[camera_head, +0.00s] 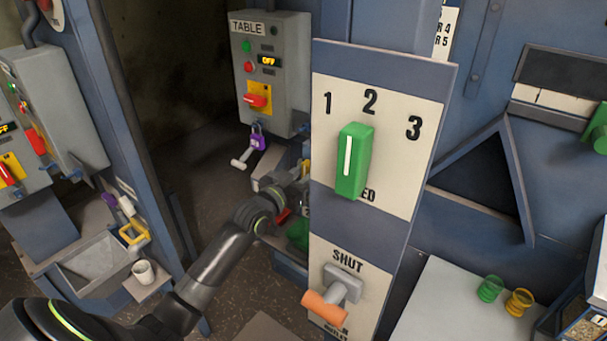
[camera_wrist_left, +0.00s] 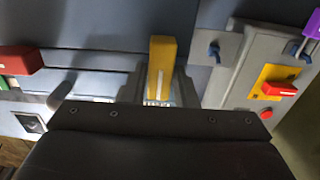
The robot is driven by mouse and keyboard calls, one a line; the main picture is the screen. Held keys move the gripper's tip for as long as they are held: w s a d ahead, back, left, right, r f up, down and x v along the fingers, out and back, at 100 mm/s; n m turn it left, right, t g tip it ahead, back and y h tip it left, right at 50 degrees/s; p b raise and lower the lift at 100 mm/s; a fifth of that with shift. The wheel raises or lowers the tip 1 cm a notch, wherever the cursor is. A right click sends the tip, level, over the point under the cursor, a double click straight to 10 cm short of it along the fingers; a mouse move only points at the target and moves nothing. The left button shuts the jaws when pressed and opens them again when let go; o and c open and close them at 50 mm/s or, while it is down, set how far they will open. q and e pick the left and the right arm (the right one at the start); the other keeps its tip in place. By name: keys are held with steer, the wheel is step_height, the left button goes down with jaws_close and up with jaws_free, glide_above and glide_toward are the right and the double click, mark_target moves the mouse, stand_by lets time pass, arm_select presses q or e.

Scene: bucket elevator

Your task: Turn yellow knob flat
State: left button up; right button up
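The yellow knob (camera_wrist_left: 162,62) stands upright in the left wrist view, with a pale line along its face. In the head view a small yellow part (camera_head: 306,168), likely this knob, shows at the tip of my left arm, mostly hidden behind the tall panel. My left gripper (camera_wrist_left: 162,88) is right at the knob, its grey fingers close on either side of the knob's lower part. I cannot tell whether they touch it. In the head view the left gripper (camera_head: 292,184) is partly hidden. My right gripper is in neither view.
The tall panel with a green knob (camera_head: 354,162) and an orange handle (camera_head: 326,306) stands just right of my left arm. The grey TABLE box (camera_head: 285,60) and a purple padlock (camera_head: 258,142) are beyond it. A red block (camera_wrist_left: 18,60) shows at left in the wrist view.

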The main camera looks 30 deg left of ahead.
arm_select(q)
jaws_close()
steer(key=m+b, duration=0.4)
steer(key=m, duration=0.2)
steer(key=m+b, duration=0.4)
steer(key=m, duration=0.2)
steer(key=m+b, duration=0.4)
steer(key=m, duration=0.1)
steer(key=shift+d+f+m+b, duration=0.3)
steer(key=shift+f+m+b, duration=0.05)
steer(key=shift+f+m, duration=0.05)
stand_by(0.5)
steer(key=shift+o, duration=2.3)
jaws_free()
